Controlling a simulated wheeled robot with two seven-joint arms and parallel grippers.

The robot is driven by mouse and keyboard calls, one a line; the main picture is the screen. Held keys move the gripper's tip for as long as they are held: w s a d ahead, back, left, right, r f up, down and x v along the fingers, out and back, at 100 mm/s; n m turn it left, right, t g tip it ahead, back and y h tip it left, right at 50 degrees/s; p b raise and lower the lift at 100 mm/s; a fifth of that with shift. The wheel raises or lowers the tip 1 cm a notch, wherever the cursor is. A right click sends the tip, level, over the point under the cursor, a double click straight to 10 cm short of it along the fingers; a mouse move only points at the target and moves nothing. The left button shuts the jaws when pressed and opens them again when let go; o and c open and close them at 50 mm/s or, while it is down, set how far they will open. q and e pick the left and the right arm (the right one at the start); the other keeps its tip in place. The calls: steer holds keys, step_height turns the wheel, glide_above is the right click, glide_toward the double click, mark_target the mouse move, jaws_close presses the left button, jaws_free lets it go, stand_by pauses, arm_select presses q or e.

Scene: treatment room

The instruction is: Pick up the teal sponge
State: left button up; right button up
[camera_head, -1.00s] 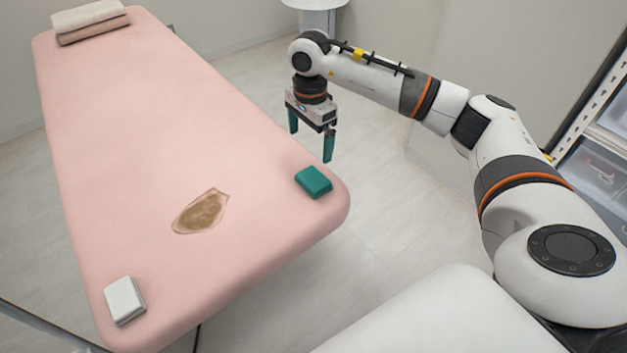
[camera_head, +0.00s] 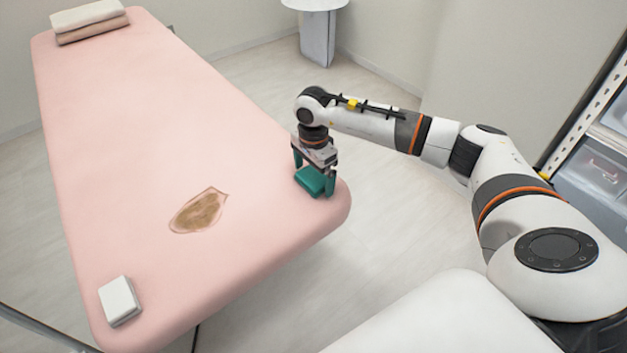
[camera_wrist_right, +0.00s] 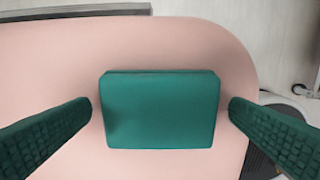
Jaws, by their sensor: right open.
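The teal sponge (camera_head: 309,181) lies flat near the right front corner of the pink treatment table. In the right wrist view the sponge (camera_wrist_right: 160,110) sits centred between the two teal fingers, with a gap on each side. My right gripper (camera_head: 314,183) is open and lowered over the sponge, one finger on either side of it. The same gripper shows in the right wrist view (camera_wrist_right: 160,115), its fingers apart and not touching the sponge. Part of the sponge's far side is hidden by the gripper in the head view. My left gripper is not in view.
The pink table (camera_head: 150,130) carries a brown stain (camera_head: 199,211) near its middle and a white block (camera_head: 119,300) at the near left corner. Folded towels (camera_head: 88,22) lie at the far end. A white stand (camera_head: 317,30) is behind; drawers are at right.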

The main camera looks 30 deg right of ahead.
mark_target(313, 176)
steer(key=c, duration=1)
steer(key=shift+r, duration=0.3)
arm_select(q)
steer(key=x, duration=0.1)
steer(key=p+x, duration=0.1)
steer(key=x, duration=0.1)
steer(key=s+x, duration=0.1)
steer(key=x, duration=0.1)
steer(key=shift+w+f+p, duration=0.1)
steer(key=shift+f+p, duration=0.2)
arm_select(e)
step_height(313, 176, up, 10)
steer(key=shift+f, duration=0.25)
